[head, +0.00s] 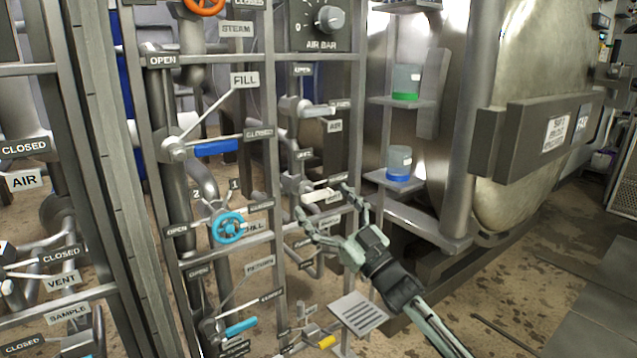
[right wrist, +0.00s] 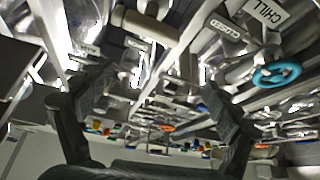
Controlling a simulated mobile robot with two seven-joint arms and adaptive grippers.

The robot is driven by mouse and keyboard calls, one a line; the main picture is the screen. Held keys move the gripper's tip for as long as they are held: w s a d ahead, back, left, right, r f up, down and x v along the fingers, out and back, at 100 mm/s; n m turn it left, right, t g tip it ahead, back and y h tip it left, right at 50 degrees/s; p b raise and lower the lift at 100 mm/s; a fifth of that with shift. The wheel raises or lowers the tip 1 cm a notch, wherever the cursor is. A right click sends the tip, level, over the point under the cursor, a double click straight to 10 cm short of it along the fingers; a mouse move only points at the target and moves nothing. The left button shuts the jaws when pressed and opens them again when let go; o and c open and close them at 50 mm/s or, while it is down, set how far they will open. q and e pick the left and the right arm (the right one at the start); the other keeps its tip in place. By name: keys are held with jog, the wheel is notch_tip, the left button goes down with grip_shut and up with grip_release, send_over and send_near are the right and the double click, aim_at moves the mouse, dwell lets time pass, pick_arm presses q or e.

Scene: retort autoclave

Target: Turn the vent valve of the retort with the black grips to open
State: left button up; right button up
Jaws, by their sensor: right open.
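A small valve with a pale lever handle (head: 318,194) sits on the pipe rack in the head view, beside a tag that is too small to read surely. My right gripper (head: 326,204) is open, its two fingers spread on either side of this handle; I cannot tell whether they touch it. In the right wrist view a pale beige handle (right wrist: 146,27) shows beyond the open right gripper (right wrist: 145,100), with nothing between the fingers. A sign reading VENT (head: 62,281) hangs on the separate left rack. No black grips are clearly visible. My left gripper is not in view.
A blue handwheel (head: 229,227), a blue lever (head: 216,148) and a yellow lever (head: 327,342) are on the same rack. Shelves with a green-based jar (head: 406,83) and blue-based jar (head: 399,163) stand right of it. A large steel vessel (head: 525,60) is farther right.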

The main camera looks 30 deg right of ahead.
aim_at(321, 198)
jog(key=d+f+m, duration=0.1)
jog(key=d+f+m+h, duration=0.2)
jog(key=f+m, duration=0.1)
jog(key=shift+s+g, duration=0.2)
jog(key=shift+g, duration=0.2)
jog(key=x, duration=0.7)
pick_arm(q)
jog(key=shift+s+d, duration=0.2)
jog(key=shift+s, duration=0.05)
pick_arm(e)
jog(key=shift+c, duration=0.3)
jog(key=c, duration=1.1)
